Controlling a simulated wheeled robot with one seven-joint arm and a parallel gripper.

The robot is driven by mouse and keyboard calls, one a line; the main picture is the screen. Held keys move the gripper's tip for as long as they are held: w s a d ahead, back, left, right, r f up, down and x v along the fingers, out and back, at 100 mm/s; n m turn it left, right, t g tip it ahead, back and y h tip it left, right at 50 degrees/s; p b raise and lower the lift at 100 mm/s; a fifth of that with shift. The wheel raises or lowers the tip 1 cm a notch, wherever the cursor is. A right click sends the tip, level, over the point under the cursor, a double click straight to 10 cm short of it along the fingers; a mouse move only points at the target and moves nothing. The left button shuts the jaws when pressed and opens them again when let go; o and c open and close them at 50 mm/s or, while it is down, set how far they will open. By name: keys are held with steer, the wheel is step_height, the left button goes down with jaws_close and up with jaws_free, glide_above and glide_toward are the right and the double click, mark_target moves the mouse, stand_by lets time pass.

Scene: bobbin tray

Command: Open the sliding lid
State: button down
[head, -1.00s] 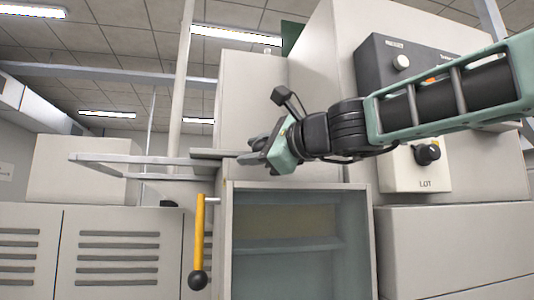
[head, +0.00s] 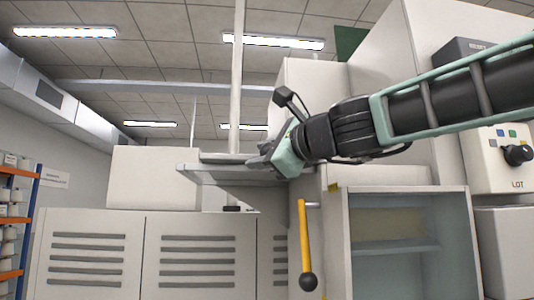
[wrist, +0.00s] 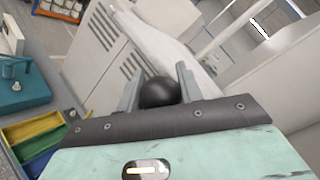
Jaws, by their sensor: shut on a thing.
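The sliding lid (head: 226,158) is a thin grey panel, seen nearly edge-on in the head view. It lies over a pair of grey rails (head: 205,175) that stick out to the left of the light grey cabinet (head: 345,250). My gripper (head: 262,160) is at the lid's right part, left of the cabinet's front window. In the wrist view, my gripper (wrist: 158,88) is shut on a round black knob (wrist: 158,93); a pale panel (wrist: 165,45) shows beyond it. The head view does not show the knob, and the cabinet's top opening cannot be seen.
A yellow lever (head: 304,240) with a black ball hangs below the lid at the cabinet's left edge. Vented cabinets (head: 95,255) stand at left, and a vertical post (head: 237,80) rises behind. A control box (head: 497,150) is at right. Colored bins (wrist: 35,140) show in the wrist view.

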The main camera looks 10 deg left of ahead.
steer(key=shift+f, duration=0.1)
steer(key=c, duration=0.9)
jaws_free()
steer(key=shift+c, duration=0.2)
steer(key=b+v, duration=0.6)
steer(key=v, duration=1.1)
steer(key=shift+d, duration=0.2)
steer(key=shift+s, duration=0.15)
